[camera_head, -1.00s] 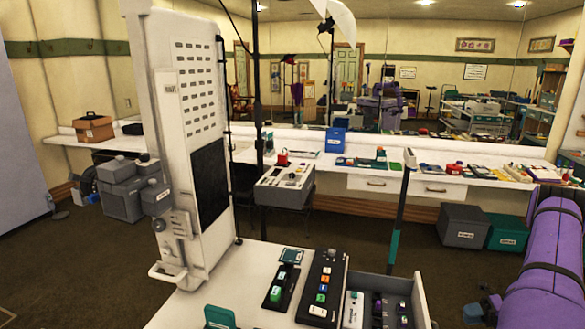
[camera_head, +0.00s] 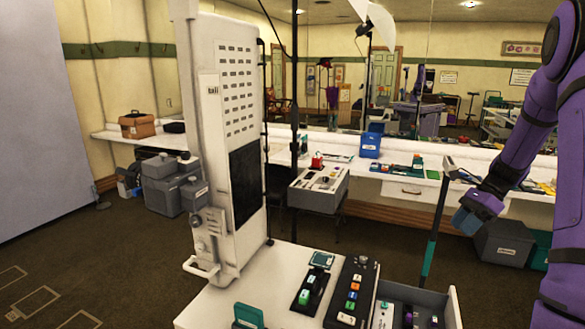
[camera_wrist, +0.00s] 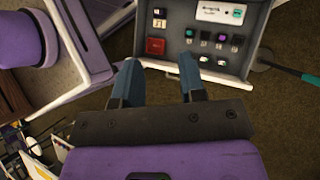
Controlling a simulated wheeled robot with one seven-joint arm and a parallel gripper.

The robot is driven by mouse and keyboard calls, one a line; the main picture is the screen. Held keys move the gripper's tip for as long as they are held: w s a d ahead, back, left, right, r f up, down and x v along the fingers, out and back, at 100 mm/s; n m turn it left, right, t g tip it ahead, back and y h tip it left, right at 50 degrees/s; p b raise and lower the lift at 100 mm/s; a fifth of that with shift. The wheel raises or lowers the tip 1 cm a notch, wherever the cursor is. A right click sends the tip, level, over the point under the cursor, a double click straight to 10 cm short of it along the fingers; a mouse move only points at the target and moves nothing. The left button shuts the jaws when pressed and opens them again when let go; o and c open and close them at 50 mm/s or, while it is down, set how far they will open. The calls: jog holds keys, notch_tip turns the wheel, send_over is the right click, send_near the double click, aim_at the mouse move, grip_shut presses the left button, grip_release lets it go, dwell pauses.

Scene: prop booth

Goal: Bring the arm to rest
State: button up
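My gripper (camera_head: 464,219) is at the right in the head view, on my raised purple arm. It hangs over the floor, right of the white table with the tall panel, and touches nothing that I can see. In the wrist view, its two blue fingers (camera_wrist: 157,72) stand apart with nothing between them.
The white table (camera_head: 228,291) holds a tall white panel (camera_head: 225,130), a dark button box (camera_head: 351,292) and an open drawer (camera_head: 453,305). A thin dark pole with a teal grip (camera_head: 429,255) stands between the drawer and my gripper. Grey bins (camera_head: 503,243) stand behind.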

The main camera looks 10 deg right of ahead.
jog(key=s+a+r+n+h, duration=0.2)
jog(key=s+a+r+n, duration=0.25)
jog(key=a+r, duration=0.3)
jog(key=s+a+r+n+h, duration=0.3)
jog(key=a+r+n, duration=0.35)
jog(key=a, duration=0.25)
jog(key=s+a+r+n+t+h, duration=0.1)
jog(key=s+a+r+n+t, duration=0.1)
jog(key=s+a+n, duration=0.3)
jog(key=s+a+r+n+t+h, duration=0.1)
jog(key=s+a+r+n+t, duration=0.2)
jog(key=s, duration=0.7)
jog(key=a+n, duration=0.2)
jog(key=n, duration=0.1)
jog(key=shift+t+h, duration=0.3)
jog(key=shift+r, duration=0.1)
